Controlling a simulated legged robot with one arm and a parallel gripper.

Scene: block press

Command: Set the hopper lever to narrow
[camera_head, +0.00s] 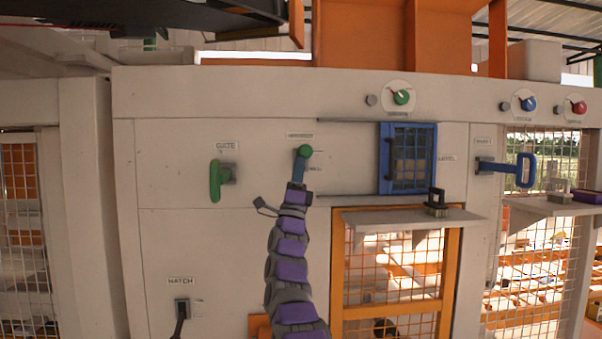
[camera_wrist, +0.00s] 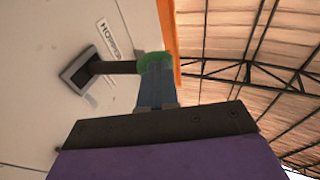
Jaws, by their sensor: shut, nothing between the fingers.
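The hopper lever shows as a green knob (camera_head: 306,150) below a small label on the pale panel. In the wrist view its dark base plate (camera_wrist: 77,74) carries a dark shaft that ends in the green knob (camera_wrist: 184,62). My gripper (camera_head: 301,160) is at the end of the purple arm, directly under the knob. In the wrist view its blue-grey fingers (camera_wrist: 156,82) are shut and overlap the knob, hiding part of it; they look close to or touching it. The small setting marks beside the lever are too small to read surely.
A blue-framed mesh window (camera_head: 383,160) and a shelf (camera_head: 380,216) with a dark-handled item (camera_head: 437,203) are to the right. A blue handle (camera_head: 526,170) is farther right. A hatch lever (camera_head: 182,308) is lower left.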

